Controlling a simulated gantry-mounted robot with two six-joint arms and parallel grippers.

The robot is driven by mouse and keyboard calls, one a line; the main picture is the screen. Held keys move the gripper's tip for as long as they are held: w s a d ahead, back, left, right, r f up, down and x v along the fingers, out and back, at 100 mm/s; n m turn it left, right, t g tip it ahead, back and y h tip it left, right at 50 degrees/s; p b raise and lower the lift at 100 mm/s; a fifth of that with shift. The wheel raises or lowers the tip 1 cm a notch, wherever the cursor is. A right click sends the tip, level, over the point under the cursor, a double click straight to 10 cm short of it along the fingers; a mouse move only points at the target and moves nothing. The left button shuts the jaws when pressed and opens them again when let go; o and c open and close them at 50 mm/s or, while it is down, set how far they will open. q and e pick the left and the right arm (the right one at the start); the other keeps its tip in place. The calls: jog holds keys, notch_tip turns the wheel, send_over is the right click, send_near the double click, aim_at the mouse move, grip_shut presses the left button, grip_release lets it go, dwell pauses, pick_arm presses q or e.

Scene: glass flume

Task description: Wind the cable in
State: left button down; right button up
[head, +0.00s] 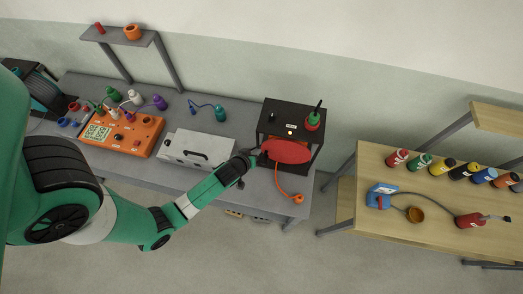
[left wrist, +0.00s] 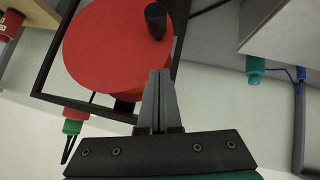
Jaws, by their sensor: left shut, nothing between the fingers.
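A red reel disc (head: 287,151) is mounted on the front of a black box frame (head: 290,112) at the right end of the grey bench. An orange cable (head: 280,182) hangs from it in a curve, ending in an orange plug (head: 298,198) by the bench's front edge. My left gripper (head: 252,158) is at the disc's left side. In the left wrist view the red disc (left wrist: 110,50) fills the upper left, with a black crank knob (left wrist: 156,20) near its edge. The left fingers (left wrist: 160,78) are shut and empty, pointing towards the knob with a gap between. My right gripper is not in view.
A grey case (head: 197,148) stands left of the reel, and an orange panel box (head: 122,133) further left. A red-and-green connector (head: 312,121) stands on the black frame. A wooden table (head: 440,215) with several coloured bottles is to the right, across a gap.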

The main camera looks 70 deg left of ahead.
aim_at(265, 152)
pick_arm(q)
jog(key=w+f, duration=0.1)
jog(key=f, duration=0.1)
jog(key=f+b, duration=0.1)
jog(key=f, duration=0.1)
jog(key=w+f, duration=0.1)
jog(key=shift+w+a+f+b, duration=0.3)
jog(key=shift+a+f, duration=0.1)
